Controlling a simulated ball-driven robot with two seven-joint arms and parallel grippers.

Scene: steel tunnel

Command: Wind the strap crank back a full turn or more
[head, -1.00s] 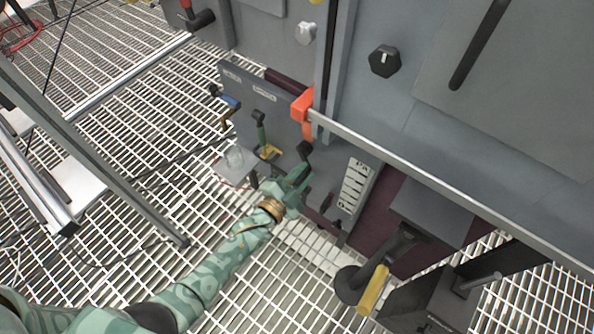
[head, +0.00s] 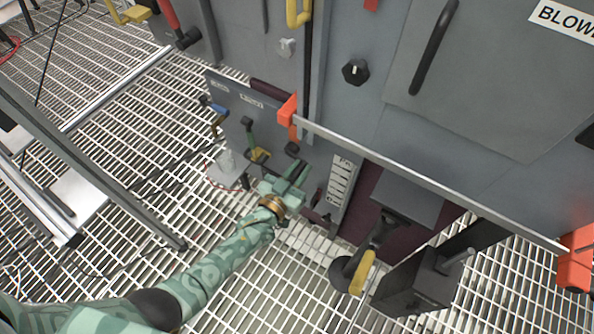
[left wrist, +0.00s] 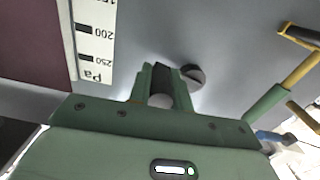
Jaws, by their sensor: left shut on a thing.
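The dark strap crank is on the low grey panel, below the orange strap piece (head: 289,110) on the rail. Its round black hub (head: 292,148) shows just above my left gripper (head: 297,174). In the left wrist view the hub (left wrist: 192,76) lies right of my left gripper's fingers (left wrist: 161,88). The fingers are shut on the dark crank handle (left wrist: 162,73), with a pale rounded end between them. Much of the crank is hidden by the gripper in the head view. My right gripper is not in view.
A Pa scale (head: 341,181) stands close right of the gripper. A black lever with a yellow grip (head: 363,268) is lower right. Grating is open below.

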